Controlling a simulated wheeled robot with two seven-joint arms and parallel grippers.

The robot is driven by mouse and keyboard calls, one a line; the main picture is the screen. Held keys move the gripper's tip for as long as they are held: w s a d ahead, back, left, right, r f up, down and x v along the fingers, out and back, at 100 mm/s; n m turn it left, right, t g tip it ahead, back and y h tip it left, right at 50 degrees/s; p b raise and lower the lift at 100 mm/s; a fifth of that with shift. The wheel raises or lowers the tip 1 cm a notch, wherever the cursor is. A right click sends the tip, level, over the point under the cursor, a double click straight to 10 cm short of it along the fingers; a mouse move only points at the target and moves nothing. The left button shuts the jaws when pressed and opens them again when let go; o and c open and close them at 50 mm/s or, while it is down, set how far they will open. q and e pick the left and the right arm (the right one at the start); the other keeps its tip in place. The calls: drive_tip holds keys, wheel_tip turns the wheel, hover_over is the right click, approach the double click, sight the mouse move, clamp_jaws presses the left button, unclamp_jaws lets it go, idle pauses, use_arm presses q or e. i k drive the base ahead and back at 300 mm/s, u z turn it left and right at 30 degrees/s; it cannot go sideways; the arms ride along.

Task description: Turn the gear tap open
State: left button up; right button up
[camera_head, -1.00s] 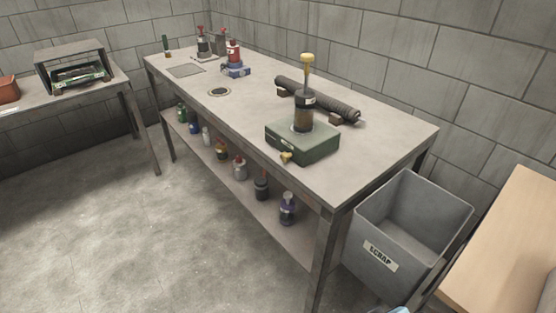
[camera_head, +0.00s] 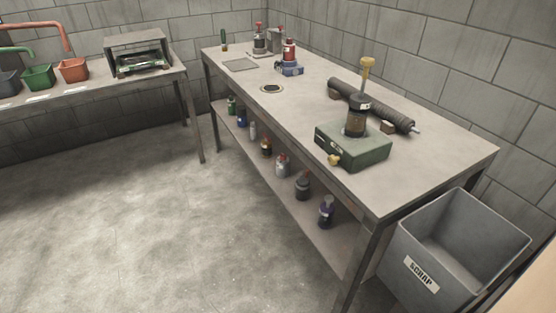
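A green box (camera_head: 368,151) sits on the near right part of the workbench. A dark upright cylinder (camera_head: 355,122) stands on it, topped by a rod with a yellow knob (camera_head: 367,66). A small brass fitting (camera_head: 334,160), which looks like a tap, sticks out of the box's front left side. I cannot tell from here how it is turned. Neither of my grippers is in view.
The floor (camera_head: 130,230) at left is clear.

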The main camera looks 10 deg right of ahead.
sight(332, 160)
drive_tip(key=u, duration=0.45)
drive_tip(key=i, duration=2.1)
drive_tip(key=z, duration=2)
